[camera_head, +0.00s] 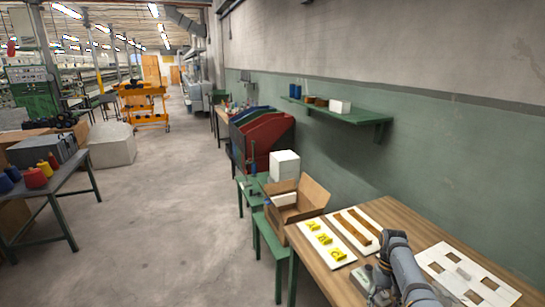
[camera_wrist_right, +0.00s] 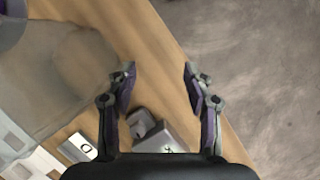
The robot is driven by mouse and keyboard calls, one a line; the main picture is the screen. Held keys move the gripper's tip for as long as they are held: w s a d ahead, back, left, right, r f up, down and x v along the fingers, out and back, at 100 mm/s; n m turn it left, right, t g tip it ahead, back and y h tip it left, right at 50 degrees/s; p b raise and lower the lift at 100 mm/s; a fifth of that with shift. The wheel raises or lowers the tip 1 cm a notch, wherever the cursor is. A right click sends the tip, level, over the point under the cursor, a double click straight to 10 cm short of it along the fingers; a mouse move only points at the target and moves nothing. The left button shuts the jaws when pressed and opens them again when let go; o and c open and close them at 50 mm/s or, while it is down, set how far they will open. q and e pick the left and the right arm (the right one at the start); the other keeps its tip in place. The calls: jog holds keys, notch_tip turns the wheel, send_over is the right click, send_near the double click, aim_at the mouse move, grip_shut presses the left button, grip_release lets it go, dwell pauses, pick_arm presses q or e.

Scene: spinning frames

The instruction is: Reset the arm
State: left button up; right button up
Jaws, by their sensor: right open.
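My right arm (camera_head: 405,268) reaches over the near end of the wooden table (camera_head: 345,287) in the head view. In the right wrist view my right gripper (camera_wrist_right: 158,76) is open, with nothing between its fingertips. It hangs over the table edge, with wood to the left and bare floor to the right. Two grey blocks, one darker (camera_wrist_right: 142,122) and one lighter with a letter on top (camera_wrist_right: 178,137), lie on the table low in that view, close to the gripper's base. My left gripper is not in view.
The table holds a white board with yellow letter pieces (camera_head: 327,240), a board with brown strips (camera_head: 357,230) and a white board with square cutouts (camera_head: 468,271). An open cardboard box (camera_head: 302,204) stands beyond. A green shelf (camera_head: 340,112) juts from the wall.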

jog(key=shift+n+t+h, duration=0.5)
jog(key=shift+t, duration=0.2)
jog(key=x, duration=0.5)
jog(key=shift+s+a+f, duration=0.15)
jog(key=s+a+f+n+t, duration=0.1)
jog(key=s+a+f+t, duration=0.15)
jog(key=s, duration=0.35)
jog(key=s+a+r+n+t, duration=0.1)
jog(key=s+a+r+t, duration=0.15)
jog(key=s+r, duration=0.35)
jog(key=s+a+r+n+t, duration=0.1)
jog(key=s+a+r, duration=0.25)
jog(key=s, duration=0.55)
notch_tip(320, 180, down, 25)
jog(key=s+d+g, duration=0.1)
jog(key=s+d, duration=0.1)
jog(key=d, duration=0.1)
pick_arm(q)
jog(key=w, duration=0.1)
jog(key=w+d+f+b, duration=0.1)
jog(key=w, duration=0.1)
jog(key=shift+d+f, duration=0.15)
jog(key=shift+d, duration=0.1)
pick_arm(e)
jog(key=s+f+g, duration=0.1)
jog(key=s+f, duration=1.7)
jog(key=shift+s+d+f+m+h, duration=0.25)
jog(key=shift+s+d+m+h, duration=0.1)
jog(key=shift+d, duration=0.1)
